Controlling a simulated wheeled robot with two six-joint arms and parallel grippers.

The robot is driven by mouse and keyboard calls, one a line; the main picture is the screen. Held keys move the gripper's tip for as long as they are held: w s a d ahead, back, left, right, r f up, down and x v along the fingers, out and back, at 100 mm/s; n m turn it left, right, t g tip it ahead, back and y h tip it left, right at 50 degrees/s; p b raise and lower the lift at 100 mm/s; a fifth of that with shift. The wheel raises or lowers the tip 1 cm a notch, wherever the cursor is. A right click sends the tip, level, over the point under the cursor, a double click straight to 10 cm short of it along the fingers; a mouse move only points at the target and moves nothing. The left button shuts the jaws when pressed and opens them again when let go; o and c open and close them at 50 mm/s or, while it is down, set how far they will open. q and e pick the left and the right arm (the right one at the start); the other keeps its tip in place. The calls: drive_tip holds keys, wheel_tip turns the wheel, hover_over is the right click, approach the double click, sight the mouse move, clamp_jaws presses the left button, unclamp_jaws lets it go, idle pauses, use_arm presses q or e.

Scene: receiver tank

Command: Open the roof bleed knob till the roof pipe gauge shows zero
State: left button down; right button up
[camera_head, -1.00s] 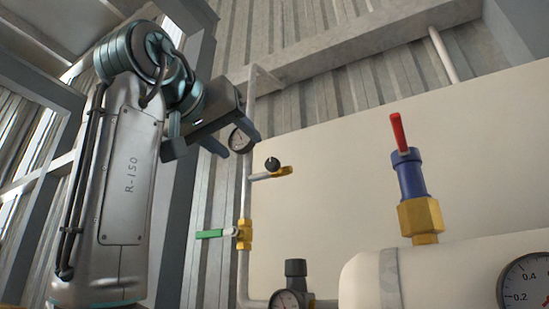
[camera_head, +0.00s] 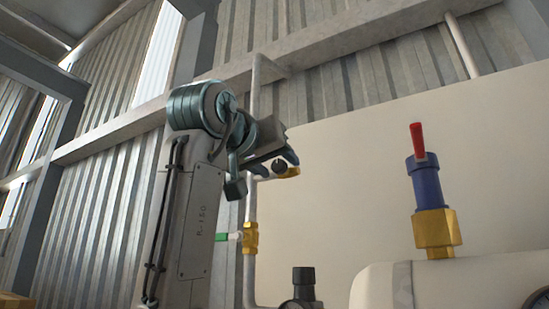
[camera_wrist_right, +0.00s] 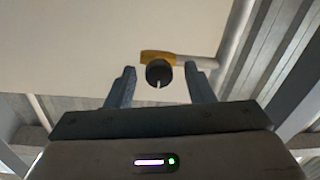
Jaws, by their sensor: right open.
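The roof bleed knob (camera_head: 279,166) is small, round and black, on a brass fitting (camera_head: 291,173) off the grey roof pipe. In the right wrist view the black knob (camera_wrist_right: 159,72) shows a pale mark pointing down the picture. My right gripper (camera_head: 263,172) is open. In the wrist view its fingertips (camera_wrist_right: 159,70) stand on both sides of the knob, with gaps visible; I cannot tell how deep they reach. The roof pipe gauge is hidden behind my right arm and gripper, so its reading does not show. My left gripper is not in view.
A green-handled brass valve (camera_head: 250,238) sits lower on the roof pipe (camera_head: 256,95). A blue and brass valve with a red lever (camera_head: 418,142) stands on the white tank at right. A black regulator (camera_head: 304,278) is at the bottom. A pale panel (camera_head: 350,190) lies behind.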

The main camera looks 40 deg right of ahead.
drive_tip(key=shift+c, duration=0.5)
drive_tip(key=shift+s, duration=0.1)
drive_tip(key=c, duration=0.9)
